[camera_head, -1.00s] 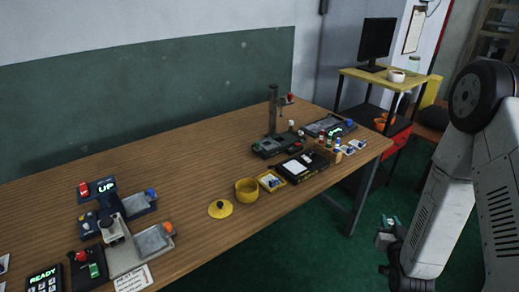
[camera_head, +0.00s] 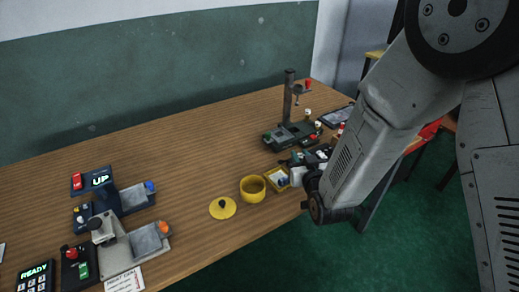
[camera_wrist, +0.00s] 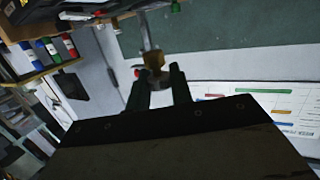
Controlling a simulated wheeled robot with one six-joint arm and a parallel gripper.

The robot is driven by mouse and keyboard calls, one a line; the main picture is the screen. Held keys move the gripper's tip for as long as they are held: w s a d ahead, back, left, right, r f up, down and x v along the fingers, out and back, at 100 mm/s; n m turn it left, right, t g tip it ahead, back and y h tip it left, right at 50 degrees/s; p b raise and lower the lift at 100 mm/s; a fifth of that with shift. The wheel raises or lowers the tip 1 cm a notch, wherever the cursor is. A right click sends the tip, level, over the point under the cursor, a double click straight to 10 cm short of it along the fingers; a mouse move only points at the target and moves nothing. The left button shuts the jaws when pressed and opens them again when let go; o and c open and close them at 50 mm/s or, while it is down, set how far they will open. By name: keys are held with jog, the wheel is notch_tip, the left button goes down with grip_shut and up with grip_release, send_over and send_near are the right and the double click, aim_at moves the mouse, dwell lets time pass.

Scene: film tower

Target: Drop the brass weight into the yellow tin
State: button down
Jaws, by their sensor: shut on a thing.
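The yellow tin (camera_head: 253,190) stands open on the wooden table in the head view. Its round yellow lid (camera_head: 222,208) with a dark knob lies on the table just left of it. My gripper (camera_head: 288,166) is right of the tin, above the table's front part and partly hidden by my arm. In the wrist view my gripper (camera_wrist: 158,80) is shut on a small brownish piece, the brass weight (camera_wrist: 153,60), held at the fingertips.
A small yellow tray (camera_head: 276,179) sits right beside the tin. A dark post on a base (camera_head: 289,95) stands behind. Devices with an UP display (camera_head: 100,181) and a READY keypad (camera_head: 36,277) are at the left. The table between them and the lid is clear.

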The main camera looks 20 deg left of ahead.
jog(key=s+a+r+n+g+y, duration=0.1)
jog(key=s+a+r, duration=0.15)
jog(key=a, duration=0.35)
jog(key=s+a+r+n+g+y, duration=0.1)
jog(key=s+a+r, duration=0.1)
jog(key=s+a, duration=0.25)
jog(key=shift+w+a+f, duration=0.1)
jog(key=shift+w+f, duration=0.05)
jog(key=shift+f, duration=0.85)
jog(key=shift+w+a+f, duration=0.1)
jog(key=shift+w+f, duration=0.05)
jog(key=shift+f, duration=0.8)
jog(key=shift+w+a+f, duration=0.1)
jog(key=shift+w+f, duration=0.05)
jog(key=shift+f, duration=0.85)
jog(key=c, duration=1.2)
grip_release()
jog(key=shift+o, duration=0.2)
jog(key=v, duration=0.7)
jog(key=shift+s+d, duration=0.3)
jog(key=shift+s, duration=0.05)
jog(key=shift+f, duration=0.1)
